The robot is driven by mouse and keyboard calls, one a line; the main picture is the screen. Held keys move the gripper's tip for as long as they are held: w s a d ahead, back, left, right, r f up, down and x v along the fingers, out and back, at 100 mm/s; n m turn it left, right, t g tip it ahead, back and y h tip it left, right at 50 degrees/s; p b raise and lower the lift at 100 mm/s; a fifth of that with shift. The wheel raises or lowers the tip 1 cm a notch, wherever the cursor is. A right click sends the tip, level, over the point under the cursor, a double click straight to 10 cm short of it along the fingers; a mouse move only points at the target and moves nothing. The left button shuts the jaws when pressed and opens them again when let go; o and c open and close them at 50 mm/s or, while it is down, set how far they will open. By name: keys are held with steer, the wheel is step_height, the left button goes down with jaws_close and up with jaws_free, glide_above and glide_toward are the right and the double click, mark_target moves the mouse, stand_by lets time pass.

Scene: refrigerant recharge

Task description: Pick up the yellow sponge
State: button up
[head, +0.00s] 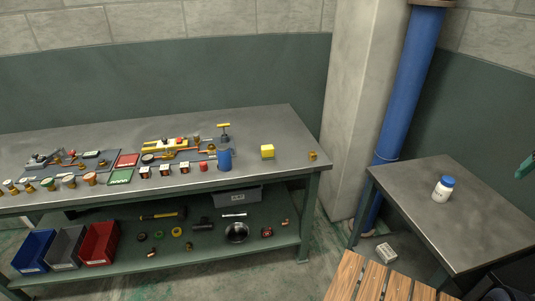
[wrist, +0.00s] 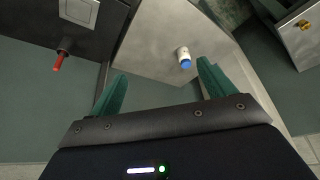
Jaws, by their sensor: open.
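The yellow sponge (head: 267,152) is a small yellow block on the top of the long metal workbench (head: 265,123), toward its right end. My gripper (wrist: 157,85) shows in the wrist view with its two green fingers spread wide and nothing between them. A green fingertip (head: 525,168) also shows at the right edge of the head view, far to the right of the sponge. The sponge cannot be made out in the wrist view.
A blue cylinder (head: 224,159) stands just left of the sponge, and a small brass fitting (head: 312,155) lies to its right. A side table (head: 480,215) holds a white bottle with a blue cap (head: 443,189). A blue pipe (head: 408,80) and a pillar (head: 352,90) stand between the tables.

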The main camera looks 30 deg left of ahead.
steer(key=w+a+r+n+g+y, duration=0.1)
steer(key=w+a+r, duration=0.2)
steer(key=w+a, duration=0.4)
steer(key=w+a+r+n, duration=0.1)
steer(key=w+a+r, duration=0.35)
steer(key=w, duration=0.55)
steer(key=w+a+f+n+g, duration=0.15)
steer(key=w+a, duration=0.45)
steer(key=a, duration=0.6)
steer(key=w+a+f+n, duration=0.15)
steer(key=w+a, duration=0.45)
steer(key=a, duration=0.6)
steer(key=n+g+h, duration=0.1)
steer(key=n+g, duration=0.1)
steer(key=n, duration=0.1)
glide_above(268, 146)
steer(key=f, duration=2.7)
steer(key=shift+w+d+f, duration=0.15)
steer(key=shift+d+f, duration=0.15)
steer(key=shift+s+a+f, duration=0.25)
steer(key=shift+f, duration=0.3)
steer(key=shift+s+f, duration=0.15)
steer(key=shift+f, duration=4.95)
steer(key=c, duration=1.1)
steer(key=shift+r, duration=0.15)
